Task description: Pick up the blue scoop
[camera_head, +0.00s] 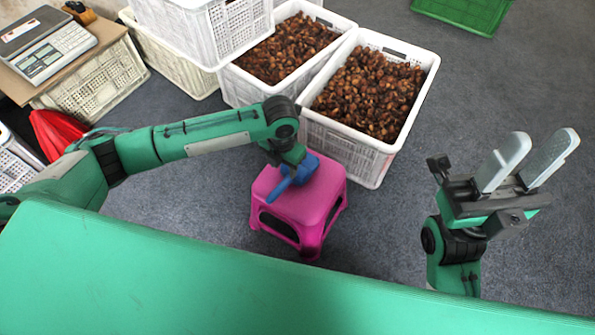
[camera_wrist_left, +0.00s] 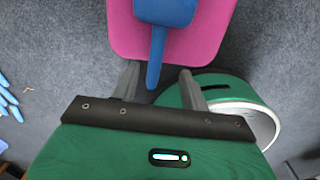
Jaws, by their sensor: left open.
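The blue scoop (camera_head: 281,187) lies on the pink stool (camera_head: 318,208), its handle pointing toward the lower left in the head view. The left wrist view shows its handle (camera_wrist_left: 156,55) pointing down, with the wider scoop end cut off at the top. My left gripper (camera_wrist_left: 159,78) is open, one finger on each side of the handle, with visible gaps. In the head view my left wrist hides the left fingertips and part of the scoop. My right gripper (camera_head: 541,148) is open and empty at the right, fingers pointing up, away from the stool.
White crates full of chestnuts (camera_head: 370,95) stand just behind the stool. More white crates (camera_head: 200,35) are stacked at the back left. A scale (camera_head: 45,45) sits on a board at the far left. A green crate (camera_head: 465,12) is at the back right. Grey floor is clear between.

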